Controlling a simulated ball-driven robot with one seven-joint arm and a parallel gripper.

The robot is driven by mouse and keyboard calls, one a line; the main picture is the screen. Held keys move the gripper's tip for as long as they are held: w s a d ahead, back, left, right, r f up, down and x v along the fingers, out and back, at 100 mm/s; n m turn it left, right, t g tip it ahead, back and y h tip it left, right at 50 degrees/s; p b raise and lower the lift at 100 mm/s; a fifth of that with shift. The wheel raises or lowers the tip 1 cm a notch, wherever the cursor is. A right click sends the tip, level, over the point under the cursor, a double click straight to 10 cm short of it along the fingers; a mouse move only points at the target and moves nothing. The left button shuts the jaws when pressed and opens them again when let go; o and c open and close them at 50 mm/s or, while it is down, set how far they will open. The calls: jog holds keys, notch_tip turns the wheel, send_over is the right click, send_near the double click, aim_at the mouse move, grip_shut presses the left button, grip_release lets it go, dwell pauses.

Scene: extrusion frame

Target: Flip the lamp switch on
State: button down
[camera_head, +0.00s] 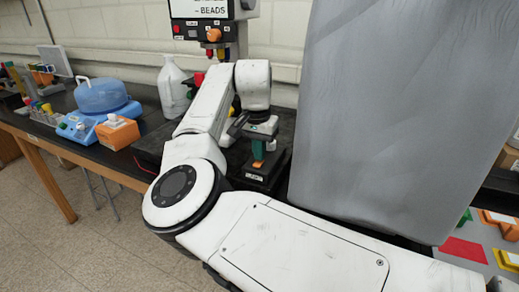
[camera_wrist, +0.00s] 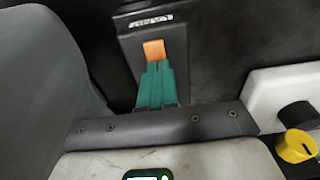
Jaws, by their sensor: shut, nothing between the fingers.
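The lamp switch is an orange lever (camera_head: 258,163) on a dark box (camera_head: 262,181) with a small white label on its front. In the wrist view the lever (camera_wrist: 154,49) shows at the top centre, below the label (camera_wrist: 151,22), which appears upside down. My gripper (camera_head: 258,155) points down over the box with its teal fingers shut and nothing held. In the wrist view the fingertips (camera_wrist: 156,64) are right at the lever's near end. I cannot tell whether they touch it. The fingers hide part of the lever's base.
A large grey covered block (camera_head: 400,110) stands close on the right. A white jug (camera_head: 172,90), a blue-lidded device (camera_head: 100,97) and an orange box (camera_head: 117,132) stand on the left. The wrist view shows a yellow knob (camera_wrist: 296,146) at the right.

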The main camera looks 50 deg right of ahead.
jog(key=shift+d+p, duration=0.15)
jog(key=shift+p, duration=0.15)
jog(key=shift+f, duration=0.25)
jog(key=shift+s+a, duration=0.1)
jog(key=shift+a, duration=0.15)
jog(key=shift+s+a+r+p, duration=0.2)
jog(key=shift+a+p, duration=0.2)
jog(key=shift+a, duration=0.15)
jog(key=shift+r, duration=0.15)
jog(key=shift+r+p, duration=0.65)
jog(key=shift+p, duration=0.15)
notch_tip(320, 180, up, 12)
jog(key=a, duration=0.1)
jog(key=shift+s+a+r+p, duration=0.15)
jog(key=shift+s+a+p, duration=0.15)
jog(key=shift+p, duration=0.15)
